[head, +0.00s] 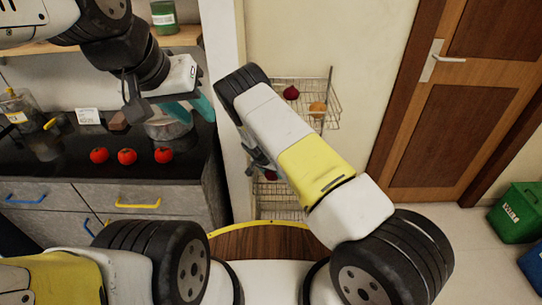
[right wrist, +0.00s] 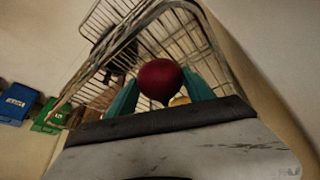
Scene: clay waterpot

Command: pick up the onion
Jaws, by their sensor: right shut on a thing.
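A dark red round onion (right wrist: 160,78) sits between the two teal fingers of my right gripper (right wrist: 161,92) in the right wrist view. The fingers are shut on it, one on each side. In the head view a dark red round thing (head: 270,175) shows just below my right gripper (head: 262,163), mostly hidden by the arm. Another dark red round thing (head: 291,92) sits in the upper wire basket. My left gripper (head: 190,103) hangs over the dark counter, its teal fingers partly seen; their opening is unclear.
A wire basket rack (head: 325,90) stands against the wall, with an orange-brown round thing (head: 317,108) in its upper basket. Several red tomatoes (head: 127,156) lie on the counter (head: 80,178). A green bin (head: 518,212) stands by the door at right.

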